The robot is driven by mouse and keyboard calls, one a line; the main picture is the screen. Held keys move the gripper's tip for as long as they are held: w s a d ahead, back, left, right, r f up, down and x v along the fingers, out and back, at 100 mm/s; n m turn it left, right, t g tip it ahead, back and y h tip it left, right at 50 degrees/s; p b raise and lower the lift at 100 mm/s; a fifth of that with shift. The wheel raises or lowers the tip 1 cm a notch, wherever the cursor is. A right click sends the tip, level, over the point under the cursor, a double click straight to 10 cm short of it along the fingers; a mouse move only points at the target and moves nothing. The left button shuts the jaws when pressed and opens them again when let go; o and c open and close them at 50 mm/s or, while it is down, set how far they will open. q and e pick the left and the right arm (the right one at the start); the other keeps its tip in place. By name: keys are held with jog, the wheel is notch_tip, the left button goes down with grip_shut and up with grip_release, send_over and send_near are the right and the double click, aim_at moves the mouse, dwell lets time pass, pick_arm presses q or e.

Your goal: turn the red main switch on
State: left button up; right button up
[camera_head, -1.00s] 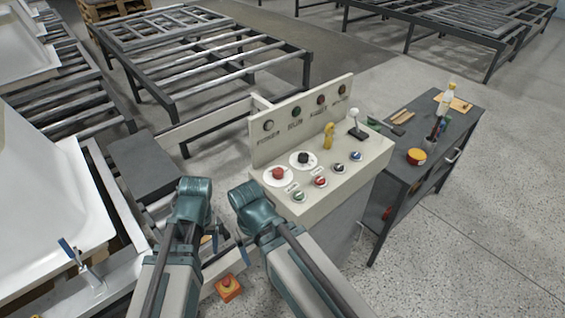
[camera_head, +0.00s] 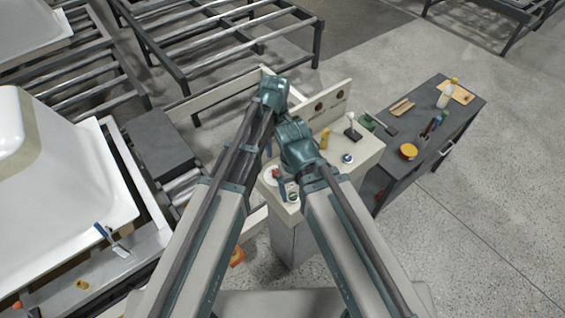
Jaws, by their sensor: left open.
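The red main switch (camera_head: 271,173) is a red knob on a white round plate at the left end of the cream control panel (camera_head: 360,155). My left gripper (camera_head: 276,168) is over this end of the panel, mostly hidden by my arms. Its blue fingers show above and below the knob and are apart. I cannot tell whether they touch the knob. My right gripper is hidden behind my right arm.
A dark workbench (camera_head: 462,118) with an orange-yellow tub (camera_head: 408,151) stands to the right. White tubs lie left. Floor at lower right is clear.

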aim_at(277, 172)
pick_arm(q)
jog(key=shift+f, duration=0.2)
notch_tip(277, 172, down, 14)
jog(key=b, duration=1.4)
jog(key=shift+r, duration=0.2)
grip_shut()
